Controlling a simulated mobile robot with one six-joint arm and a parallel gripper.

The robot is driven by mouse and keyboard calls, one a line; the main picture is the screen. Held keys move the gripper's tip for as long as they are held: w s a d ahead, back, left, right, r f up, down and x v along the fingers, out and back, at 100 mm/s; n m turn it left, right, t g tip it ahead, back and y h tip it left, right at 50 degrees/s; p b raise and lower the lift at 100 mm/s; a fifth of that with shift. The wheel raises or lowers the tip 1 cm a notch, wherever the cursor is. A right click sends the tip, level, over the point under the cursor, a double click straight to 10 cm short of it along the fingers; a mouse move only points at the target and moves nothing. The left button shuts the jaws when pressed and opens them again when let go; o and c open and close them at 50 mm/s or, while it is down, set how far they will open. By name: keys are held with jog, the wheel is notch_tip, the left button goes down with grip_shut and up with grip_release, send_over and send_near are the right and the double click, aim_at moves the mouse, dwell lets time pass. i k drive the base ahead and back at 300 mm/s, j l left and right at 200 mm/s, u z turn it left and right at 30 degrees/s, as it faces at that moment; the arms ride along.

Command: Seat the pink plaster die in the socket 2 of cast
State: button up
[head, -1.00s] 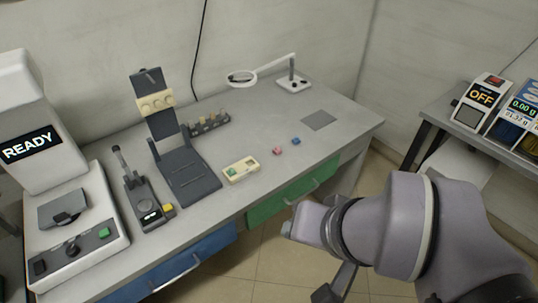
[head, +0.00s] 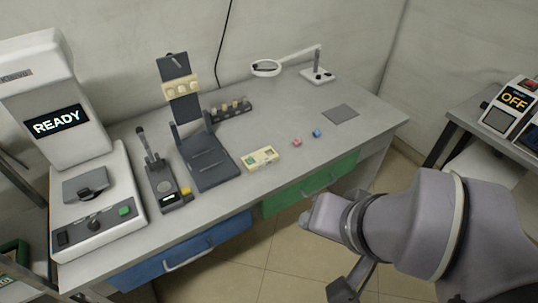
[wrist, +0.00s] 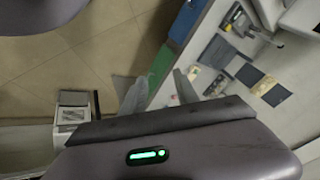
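The small pink die (head: 297,142) lies on the grey bench near its front edge, in the head view. A small blue die (head: 317,133) lies just right of it. A cream block (head: 260,158) with a green patch lies left of the pink die. Another cream piece with rounded bumps (head: 181,89) is on the upright dark stand; I cannot tell which is the cast, and socket numbers are unreadable. My gripper, in the wrist view (wrist: 157,88), has its two grey fingers apart with nothing visible between them. It is in front of the bench, away from the pink die.
A dark rack (head: 231,110) with several small pieces stands behind. A magnifier lamp (head: 318,75) and grey pad (head: 340,114) are at right. A white READY machine (head: 95,205) stands at left. Blue (head: 180,250) and green (head: 315,180) drawers front the bench. Bench around the dice is clear.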

aim_at(264, 157)
jog(key=i+j+z, duration=0.25)
jog(key=i+z, duration=0.15)
jog(key=i+j+z, duration=0.35)
jog(key=i, duration=0.25)
